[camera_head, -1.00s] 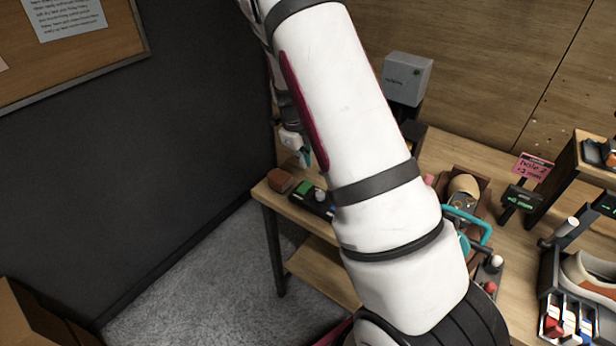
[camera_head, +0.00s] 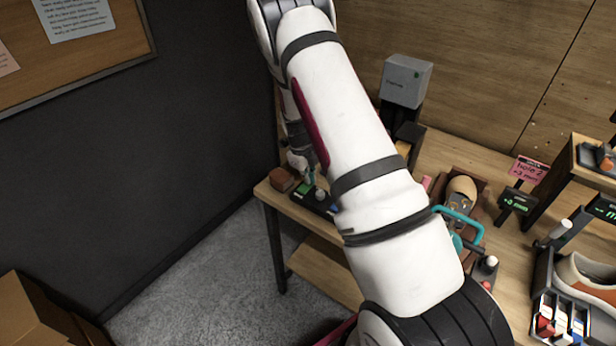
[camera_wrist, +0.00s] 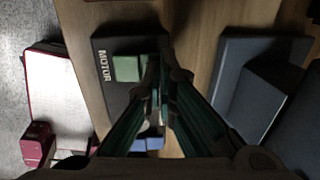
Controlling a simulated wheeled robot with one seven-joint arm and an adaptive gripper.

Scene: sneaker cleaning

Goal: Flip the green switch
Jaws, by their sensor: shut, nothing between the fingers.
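The green switch (camera_wrist: 127,68) sits on a black panel (camera_wrist: 105,55) marked MOTOR, in the left middle of the wrist view. In the head view the switch (camera_head: 305,188) shows small on the panel at the table's left end. My gripper (camera_wrist: 163,68) has its fingers together and empty, just right of the switch and partly over the panel. In the head view its tip (camera_head: 308,175) is right above the switch. I cannot tell whether it touches the switch. A blue part (camera_wrist: 148,143) shows lower on the panel, partly hidden by the fingers.
A brown block (camera_head: 282,180) lies left of the panel at the table corner. A grey box on a dark stand (camera_head: 406,80) is behind. A wooden shoe form (camera_head: 462,188) and a teal handle (camera_head: 465,222) are to the right. My arm hides the table's middle.

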